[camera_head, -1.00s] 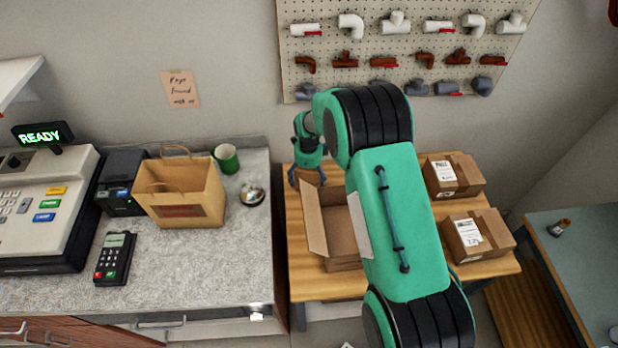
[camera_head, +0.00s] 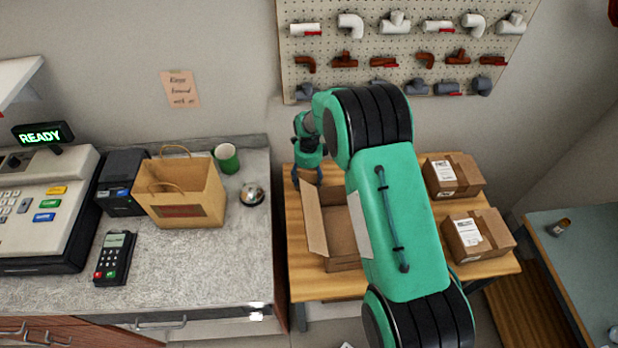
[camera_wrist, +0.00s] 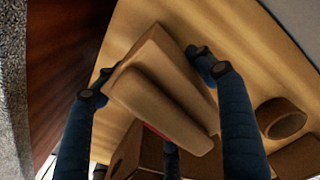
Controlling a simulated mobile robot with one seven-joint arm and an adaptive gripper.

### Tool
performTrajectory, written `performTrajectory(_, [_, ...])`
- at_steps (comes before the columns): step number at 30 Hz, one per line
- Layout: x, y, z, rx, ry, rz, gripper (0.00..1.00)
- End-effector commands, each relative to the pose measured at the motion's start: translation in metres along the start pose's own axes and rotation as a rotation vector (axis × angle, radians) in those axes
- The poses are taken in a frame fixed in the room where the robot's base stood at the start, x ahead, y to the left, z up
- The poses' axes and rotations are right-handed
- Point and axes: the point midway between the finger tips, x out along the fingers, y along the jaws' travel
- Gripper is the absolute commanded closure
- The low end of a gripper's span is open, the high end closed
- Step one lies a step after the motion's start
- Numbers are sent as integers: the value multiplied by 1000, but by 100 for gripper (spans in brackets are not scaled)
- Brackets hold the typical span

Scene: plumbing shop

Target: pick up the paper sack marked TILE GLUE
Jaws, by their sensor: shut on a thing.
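A brown paper sack with a folded top (camera_wrist: 165,90) stands between the fingers of my gripper (camera_wrist: 150,75) in the wrist view. My gripper is shut on it, one finger on each side. A bit of red shows at the sack's lower edge; no lettering is readable. In the head view my gripper (camera_head: 309,178) is low over the back left of the wooden table, just behind the open carton. The sack cannot be made out there, and my arm covers part of the table.
An open carton (camera_head: 316,222) stands beside my gripper. Two closed cartons, rear (camera_head: 470,180) and front (camera_head: 493,238), are at the table's right. A brown roll (camera_wrist: 281,118) lies near the sack. The counter (camera_head: 200,262) at left holds a handled paper bag (camera_head: 190,205).

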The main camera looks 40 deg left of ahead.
Motion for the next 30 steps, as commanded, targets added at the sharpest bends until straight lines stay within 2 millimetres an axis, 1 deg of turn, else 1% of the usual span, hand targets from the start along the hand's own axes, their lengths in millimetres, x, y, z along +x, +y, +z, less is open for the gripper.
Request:
performTrajectory(11, [-3, -1, 1, 0, -1, -3, 88])
performTrajectory(16, [-10, -2, 1, 0, -2, -4, 88])
performTrajectory(23, [-29, -2, 1, 0, -2, -4, 88])
performTrajectory(30, [-55, -2, 1, 0, -2, -4, 88])
